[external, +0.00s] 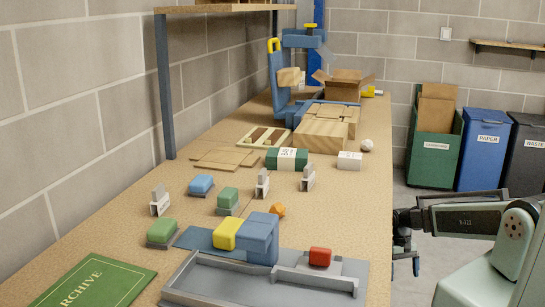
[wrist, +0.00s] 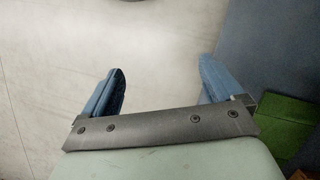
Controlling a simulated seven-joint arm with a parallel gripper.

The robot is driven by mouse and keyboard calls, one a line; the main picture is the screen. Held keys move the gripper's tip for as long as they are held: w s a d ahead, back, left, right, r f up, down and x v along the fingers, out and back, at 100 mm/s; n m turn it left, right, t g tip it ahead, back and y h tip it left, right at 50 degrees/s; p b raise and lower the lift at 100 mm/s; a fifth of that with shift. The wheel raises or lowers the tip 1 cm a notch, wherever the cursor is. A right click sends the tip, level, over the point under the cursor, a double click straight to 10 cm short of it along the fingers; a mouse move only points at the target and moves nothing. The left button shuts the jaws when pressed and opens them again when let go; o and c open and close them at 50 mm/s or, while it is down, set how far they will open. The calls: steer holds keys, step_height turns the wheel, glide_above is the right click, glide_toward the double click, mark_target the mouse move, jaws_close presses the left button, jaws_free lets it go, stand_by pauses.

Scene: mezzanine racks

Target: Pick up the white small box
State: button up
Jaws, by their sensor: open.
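The white small box (external: 349,161) lies on the long tan workbench (external: 340,205), near its right edge and about halfway along it in the external view. It has faint dark print on its front. My gripper (external: 404,264) hangs just off the bench's right edge, nearer the camera than the box and well apart from it. In the wrist view my gripper (wrist: 162,72) has its two blue fingers spread wide with nothing between them. The white box does not show in the wrist view.
A green and white box (external: 287,159) stands left of the white box, and a whitish ball (external: 367,145) sits just behind it. Wooden blocks (external: 322,132) lie behind. A grey tray (external: 250,287) fills the near end. Bins (external: 485,150) stand beyond the bench.

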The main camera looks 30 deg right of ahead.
steer(key=w+d+r+m+t, duration=0.1)
steer(key=w+d+r+m, duration=0.1)
steer(key=w+d+r, duration=0.65)
steer(key=w+d+r+m+t, duration=0.1)
steer(key=w+d+r+m, duration=0.2)
steer(key=w+d+r, duration=0.5)
steer(key=d+r+m+t, duration=0.1)
steer(key=d+r, duration=0.5)
steer(key=r, duration=0.3)
steer(key=d+r+m+t, duration=0.1)
steer(key=d+r, duration=0.4)
steer(key=r, duration=0.3)
step_height(320, 180, up, 18)
steer(key=n+h, duration=0.1)
steer(key=n, duration=2)
glide_above(350, 155)
steer(key=f, duration=0.7)
steer(key=shift+s+d, duration=0.1)
steer(key=shift+d, duration=0.3)
steer(key=shift+a+f, duration=0.15)
steer(key=shift+f, duration=1.3)
steer(key=shift+a+f, duration=0.1)
steer(key=shift+f, duration=1.3)
